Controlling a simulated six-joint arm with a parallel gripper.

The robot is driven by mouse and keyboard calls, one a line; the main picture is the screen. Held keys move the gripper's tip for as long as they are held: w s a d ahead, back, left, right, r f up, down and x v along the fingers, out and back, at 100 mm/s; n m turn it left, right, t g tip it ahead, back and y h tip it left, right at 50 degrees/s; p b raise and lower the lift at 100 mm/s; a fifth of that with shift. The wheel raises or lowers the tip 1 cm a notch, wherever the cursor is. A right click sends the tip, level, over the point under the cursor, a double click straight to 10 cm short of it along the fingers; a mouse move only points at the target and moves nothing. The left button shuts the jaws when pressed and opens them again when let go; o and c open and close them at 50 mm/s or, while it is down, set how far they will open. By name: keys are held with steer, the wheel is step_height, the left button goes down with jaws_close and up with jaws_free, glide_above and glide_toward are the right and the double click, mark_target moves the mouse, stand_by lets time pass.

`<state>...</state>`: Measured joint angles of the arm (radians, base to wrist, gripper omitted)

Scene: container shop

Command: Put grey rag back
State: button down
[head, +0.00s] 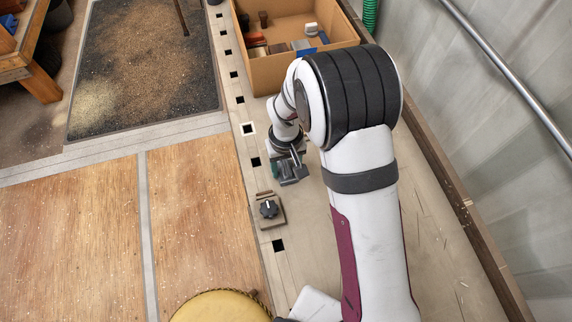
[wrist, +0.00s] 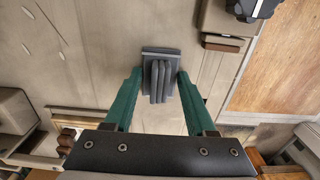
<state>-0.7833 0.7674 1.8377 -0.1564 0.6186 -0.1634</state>
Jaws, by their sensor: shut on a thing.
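The grey rag (wrist: 161,82) looks like a folded dark grey bundle with ridges, lying over a flat grey edge. It sits between the two green fingers of my gripper (wrist: 159,78) in the wrist view. My gripper is shut on it. In the head view my gripper (head: 288,168) is low over the pale bench strip, beyond the black knob, with the grey rag (head: 292,174) at its fingers. I cannot tell whether the rag touches the bench.
An open cardboard box (head: 258,69) with several small items stands beyond my arm. A black knob on a small plate (head: 268,208) is nearer. A yellow round thing (head: 222,306) is at the bottom edge. A wooden ledge and grey wall (head: 510,130) run along the right.

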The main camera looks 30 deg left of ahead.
mark_target(286, 166)
steer(key=shift+f, duration=0.1)
steer(key=shift+c, duration=1.1)
jaws_free()
steer(key=shift+f, duration=0.1)
step_height(286, 166, up, 12)
steer(key=d+r+m, duration=0.4)
steer(key=d+r, duration=0.2)
steer(key=d, duration=0.3)
steer(key=s+d+r+m+y, duration=0.1)
steer(key=s+d+r+m, duration=0.1)
steer(key=s+d+m, duration=0.3)
steer(key=s+d+r+m, duration=0.1)
steer(key=s+d+m, duration=0.4)
steer(key=s+d, duration=0.5)
steer(key=shift+s+d+r+m+y, duration=0.25)
steer(key=shift+d+r+m+y, duration=0.05)
steer(key=shift+d+r+y, duration=0.1)
